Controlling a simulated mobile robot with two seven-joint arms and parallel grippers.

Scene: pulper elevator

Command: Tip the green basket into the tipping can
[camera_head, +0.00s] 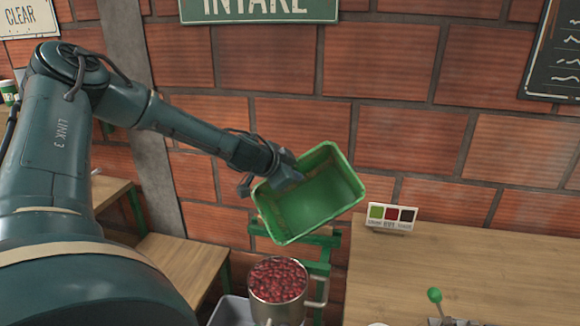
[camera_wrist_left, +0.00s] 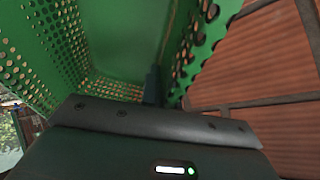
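The green basket (camera_head: 318,195) is held tilted in the air, its open side facing me, and its inside looks empty. My left gripper (camera_head: 284,178) is at the basket's left rim and appears shut on it. In the left wrist view the perforated green walls of the basket (camera_wrist_left: 120,50) fill the upper part, with one dark finger against a wall. The metal tipping can (camera_head: 277,307) is below the basket, full of red cherries (camera_head: 279,279), with a handle on its right side. My right gripper is not in view.
A green frame (camera_head: 318,268) stands behind the can. A wooden table (camera_head: 450,262) at right carries a colour-swatch card (camera_head: 391,217) and a green-knobbed lever (camera_head: 435,296). Wooden steps (camera_head: 180,262) are at left. A brick wall (camera_head: 410,130) closes the back.

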